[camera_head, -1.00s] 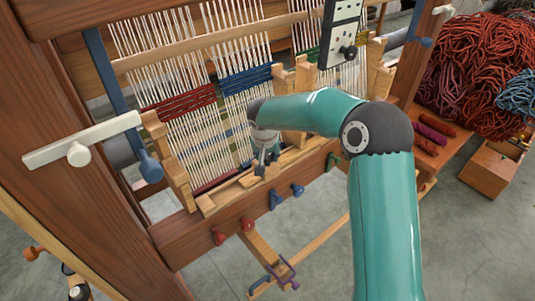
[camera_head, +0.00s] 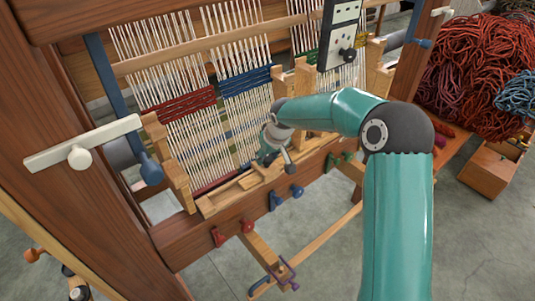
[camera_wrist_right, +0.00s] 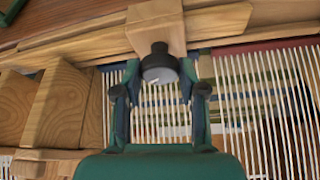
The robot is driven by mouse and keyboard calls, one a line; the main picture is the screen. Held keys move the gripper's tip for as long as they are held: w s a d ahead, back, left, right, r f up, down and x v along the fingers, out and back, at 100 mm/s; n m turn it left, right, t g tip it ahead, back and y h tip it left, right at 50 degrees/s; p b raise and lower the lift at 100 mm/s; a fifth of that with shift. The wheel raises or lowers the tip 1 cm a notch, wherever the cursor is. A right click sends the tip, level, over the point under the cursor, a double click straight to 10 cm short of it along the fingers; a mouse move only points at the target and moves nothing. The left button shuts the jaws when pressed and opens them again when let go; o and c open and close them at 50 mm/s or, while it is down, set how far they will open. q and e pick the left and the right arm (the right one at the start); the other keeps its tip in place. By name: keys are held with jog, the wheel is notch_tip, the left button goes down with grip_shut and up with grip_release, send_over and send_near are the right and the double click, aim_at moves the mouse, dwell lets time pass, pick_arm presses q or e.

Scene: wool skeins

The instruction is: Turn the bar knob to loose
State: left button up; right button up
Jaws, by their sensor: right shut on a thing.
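A dark round knob (camera_wrist_right: 160,65) on a pale wooden block (camera_wrist_right: 156,25) shows in the right wrist view. My right gripper (camera_head: 277,159) reaches the front beam of the loom in the head view. In the wrist view its two fingers stand on either side of the dark knob, shut on it. The gripper hides the knob in the head view, and I can read no mark for its setting. My left gripper is in neither view.
White warp threads (camera_head: 225,105) hang close behind the gripper. Red pegs (camera_head: 247,225) and blue pegs (camera_head: 297,190) stick out of the front beam. A panel with a black knob (camera_head: 347,54) stands above. Red wool (camera_head: 480,75) is heaped at right.

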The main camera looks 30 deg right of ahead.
jog(key=shift+d+r+n+y+p, duration=0.1)
jog(key=shift+n+y+p, duration=0.25)
jog(key=shift+n, duration=0.55)
jog(key=shift+n+y, duration=0.35)
jog(key=shift+n, duration=0.65)
jog(key=n+y+b, duration=0.1)
jog(key=n, duration=0.2)
jog(key=shift+w+d+n, duration=0.1)
jog(key=shift+n, duration=0.2)
jog(key=shift+n+g+y, duration=0.7)
jog(key=shift+n, duration=1.1)
jog(key=o, duration=1.1)
jog(key=v, duration=1.1)
jog(key=shift+d+r, duration=0.2)
jog(key=shift+r, duration=0.1)
